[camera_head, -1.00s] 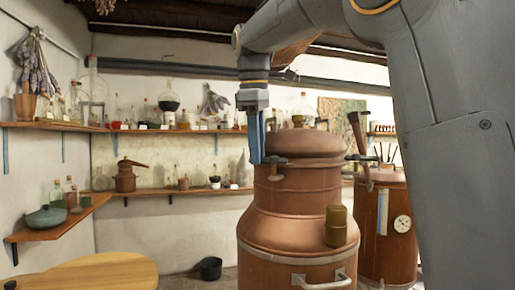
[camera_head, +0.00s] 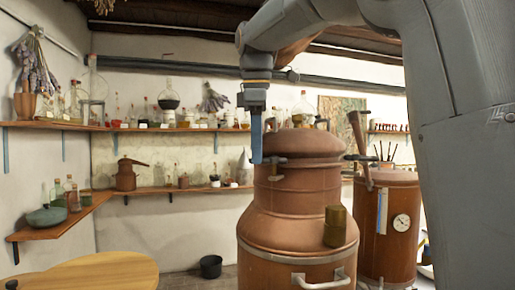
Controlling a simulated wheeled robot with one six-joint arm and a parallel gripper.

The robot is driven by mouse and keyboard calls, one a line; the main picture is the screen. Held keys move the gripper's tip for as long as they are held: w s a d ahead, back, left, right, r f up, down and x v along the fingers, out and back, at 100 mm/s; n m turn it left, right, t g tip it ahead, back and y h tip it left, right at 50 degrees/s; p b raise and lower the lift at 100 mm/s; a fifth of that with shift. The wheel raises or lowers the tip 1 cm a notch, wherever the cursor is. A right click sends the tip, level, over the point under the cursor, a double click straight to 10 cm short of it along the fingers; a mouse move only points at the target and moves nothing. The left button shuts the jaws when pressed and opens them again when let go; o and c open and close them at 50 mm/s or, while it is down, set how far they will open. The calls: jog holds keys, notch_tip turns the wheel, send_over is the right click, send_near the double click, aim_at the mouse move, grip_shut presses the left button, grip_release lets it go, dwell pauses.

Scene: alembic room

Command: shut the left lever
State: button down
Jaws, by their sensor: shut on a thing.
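A large copper still (camera_head: 297,215) with a domed lid (camera_head: 305,142) stands right of centre. The left lever (camera_head: 275,160) is a small dark clamp handle at the left edge of the lid, partly hidden by my fingers. My gripper (camera_head: 257,158) points straight down at the lid's left side, with its blue fingers closed at the lever's outer end. The fingers overlap in this view, so the grip itself is hard to see. Another dark lever (camera_head: 358,157) sticks out at the lid's right side.
A second copper vessel (camera_head: 389,225) with a dial stands close on the right. A brass cylinder (camera_head: 335,227) sits on the still's shoulder. A round wooden table (camera_head: 100,272) is at lower left. Bottle-laden shelves line the walls. Open floor lies left of the still.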

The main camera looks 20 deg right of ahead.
jog(key=shift+s+d+n+y+p, duration=0.35)
jog(key=shift+s+n, duration=0.35)
jog(key=shift+n, duration=1.4)
jog(key=shift+s+d+n+y+p, duration=0.25)
jog(key=shift+s+n+y, duration=0.3)
jog(key=shift+n, duration=1.55)
jog(key=shift+s+d+n+y+p, duration=0.25)
jog(key=shift+s+n, duration=0.55)
jog(key=shift+n, duration=1.3)
jog(key=c, duration=1.8)
grip_release()
jog(key=shift+o, duration=0.2)
jog(key=b+v, duration=0.2)
jog(key=v, duration=0.6)
jog(key=shift+d+f, duration=0.1)
